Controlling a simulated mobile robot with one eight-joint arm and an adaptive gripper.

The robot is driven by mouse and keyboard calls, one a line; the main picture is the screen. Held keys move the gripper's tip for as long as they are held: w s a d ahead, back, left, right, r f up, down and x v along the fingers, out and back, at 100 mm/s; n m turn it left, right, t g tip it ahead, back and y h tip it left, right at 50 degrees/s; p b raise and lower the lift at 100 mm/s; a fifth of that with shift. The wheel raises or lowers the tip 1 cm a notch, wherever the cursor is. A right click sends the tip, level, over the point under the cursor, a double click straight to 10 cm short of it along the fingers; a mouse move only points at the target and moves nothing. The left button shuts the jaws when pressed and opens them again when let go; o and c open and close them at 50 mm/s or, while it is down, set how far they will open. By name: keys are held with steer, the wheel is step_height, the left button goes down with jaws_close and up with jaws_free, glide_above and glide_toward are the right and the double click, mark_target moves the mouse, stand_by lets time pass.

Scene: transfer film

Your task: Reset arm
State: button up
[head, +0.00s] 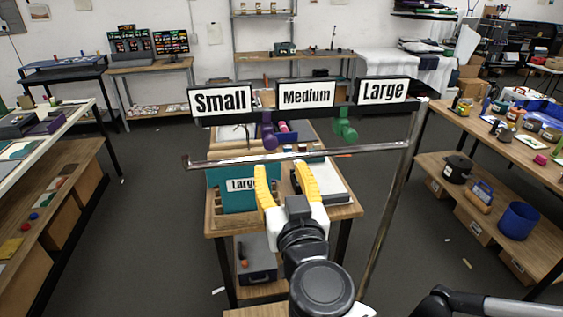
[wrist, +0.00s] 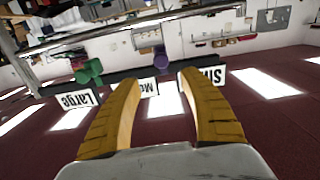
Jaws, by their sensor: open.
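My gripper (head: 287,188) has two yellow fingers and a white body. In the head view it is in the middle, in front of a metal rail (head: 270,156) and above the table. It is open, with nothing between its fingers. In the wrist view the two fingers (wrist: 160,92) stand apart. Beyond them the Small, Medium and Large signs appear upside down, with a purple object (wrist: 161,60) and a green object (wrist: 88,71) beside them.
Small (head: 220,100), Medium (head: 306,95) and Large (head: 383,91) signs hang on a frame over the table. A teal board (head: 232,199) marked Large stands behind my gripper. Loaded tables flank both sides (head: 50,140) (head: 500,140). Dark floor (head: 165,210) is open between them.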

steer(key=s+d+f+m+g+h+b, duration=0.1)
steer(key=d+f+m+g+h+b, duration=0.5)
steer(key=d+f+b, duration=1)
steer(key=s+d+f+n+g+b, duration=0.1)
steer(key=s+d+f, duration=0.1)
steer(key=f, duration=0.4)
steer(key=s+d+f+n+g+y+b, duration=0.1)
steer(key=s+f+g+b, duration=0.1)
steer(key=s+f, duration=0.2)
steer(key=s+d+f+n+g+y+b, duration=0.1)
steer(key=s+f, duration=0.3)
steer(key=f, duration=0.4)
steer(key=shift+d+f+g+b, duration=0.3)
steer(key=shift+d, duration=0.55)
